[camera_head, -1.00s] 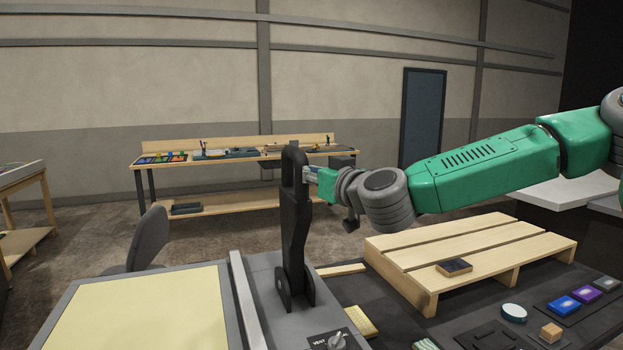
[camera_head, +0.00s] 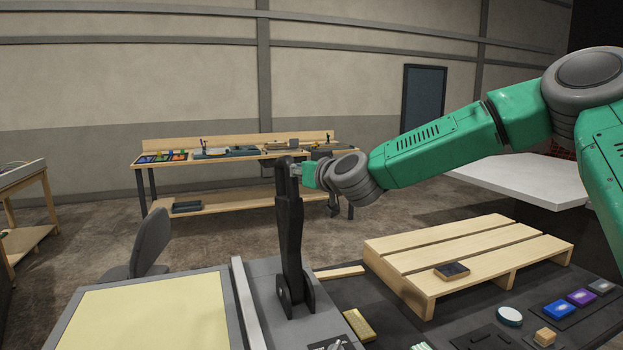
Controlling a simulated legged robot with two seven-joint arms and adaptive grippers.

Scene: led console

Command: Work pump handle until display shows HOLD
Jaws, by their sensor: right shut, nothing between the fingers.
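The black pump handle (camera_head: 289,235) stands nearly upright on its hinge bracket on the grey console (camera_head: 262,285). My right gripper (camera_head: 297,171) is at the top of the handle, on its right side. Its fingers are partly hidden by the handle top; it is shut with nothing between the fingers. Whether it touches the handle I cannot tell. A knob (camera_head: 333,345) with a label shows at the bottom edge, cut off. The pale yellow panel (camera_head: 150,325) on the console's left shows no text. No display reading HOLD is in view. My left gripper is not in view.
A wooden pallet (camera_head: 470,250) stands right of the handle, with a dark block (camera_head: 451,271) on it. Blue (camera_head: 559,309) and purple (camera_head: 581,297) blocks and a white round piece (camera_head: 509,316) lie nearer right. A workbench (camera_head: 235,155) and a chair (camera_head: 150,243) are behind.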

